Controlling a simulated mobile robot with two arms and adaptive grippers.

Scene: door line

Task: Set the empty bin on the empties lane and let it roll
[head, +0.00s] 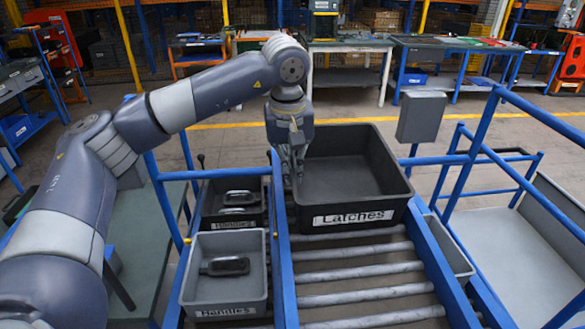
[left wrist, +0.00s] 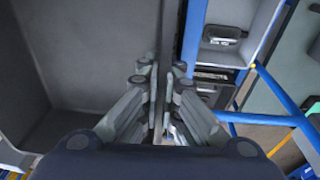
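The empty dark grey bin (head: 345,205), labelled "Latches", sits over the roller lane (head: 365,275) between blue rails. Its inside looks bare. My left gripper (head: 291,172) points down at the bin's left wall. In the left wrist view its fingers (left wrist: 162,85) stand on both sides of the bin's wall and look closed on it, with the bin's bare inside (left wrist: 85,70) at left. Whether the bin's base touches the rollers is hidden. My right gripper is not in view.
Two smaller bins labelled "Handles" stand left of the lane: a grey one (head: 225,290) and a dark one (head: 233,220), both holding dark parts. A grey box (head: 422,117) on the blue frame stands right of the bin. The front rollers are clear.

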